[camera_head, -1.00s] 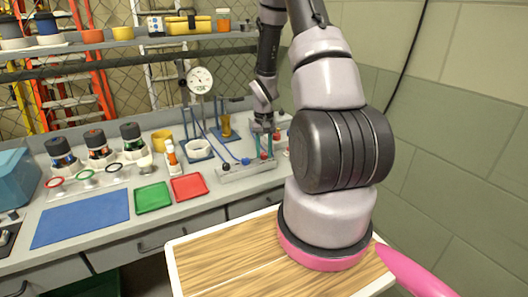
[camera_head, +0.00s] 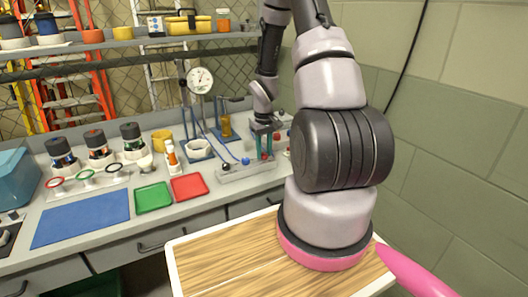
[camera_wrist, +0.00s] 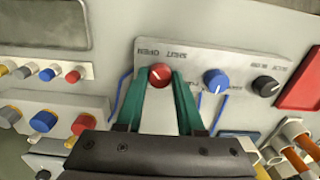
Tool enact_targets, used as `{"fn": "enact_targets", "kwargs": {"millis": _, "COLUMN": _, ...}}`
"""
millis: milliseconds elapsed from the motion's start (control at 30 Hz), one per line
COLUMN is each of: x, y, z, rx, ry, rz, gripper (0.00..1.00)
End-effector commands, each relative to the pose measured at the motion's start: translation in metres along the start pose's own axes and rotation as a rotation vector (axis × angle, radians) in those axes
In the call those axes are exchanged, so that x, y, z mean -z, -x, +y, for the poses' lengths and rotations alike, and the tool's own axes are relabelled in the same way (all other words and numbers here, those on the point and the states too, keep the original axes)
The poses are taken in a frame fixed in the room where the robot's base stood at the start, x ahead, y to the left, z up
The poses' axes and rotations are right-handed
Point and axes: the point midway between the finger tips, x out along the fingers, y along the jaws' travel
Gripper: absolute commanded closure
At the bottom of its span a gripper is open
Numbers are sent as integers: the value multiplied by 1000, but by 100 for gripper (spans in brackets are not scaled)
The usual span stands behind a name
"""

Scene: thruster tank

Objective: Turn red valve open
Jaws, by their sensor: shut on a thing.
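The red valve (camera_wrist: 161,76) is a round knob with a pale line across its face, on a grey panel (camera_wrist: 205,68) beside the words SHUT and OPEN, which appear upside down. It also shows small in the head view (camera_head: 264,156). My gripper (camera_wrist: 160,77) has its two teal fingers on either side of the knob, shut on it. In the head view my gripper (camera_head: 264,147) reaches down to the panel block on the bench from above. The contact faces are partly hidden by the fingers.
A blue knob (camera_wrist: 216,80) and a black knob (camera_wrist: 267,86) sit on the same panel, right of the red valve. A dial gauge (camera_head: 200,80) stands behind. Green (camera_head: 153,196) and red (camera_head: 189,187) trays lie left on the bench.

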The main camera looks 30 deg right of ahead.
Motion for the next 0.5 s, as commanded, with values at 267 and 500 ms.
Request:
{"fn": "enact_targets", "kwargs": {"millis": 267, "x": 0, "y": 0, "z": 0, "rx": 0, "ry": 3, "rz": 1, "gripper": 100}}
{"fn": "enact_targets", "kwargs": {"millis": 500, "x": 0, "y": 0, "z": 0, "rx": 0, "ry": 2, "rz": 0, "gripper": 33}}
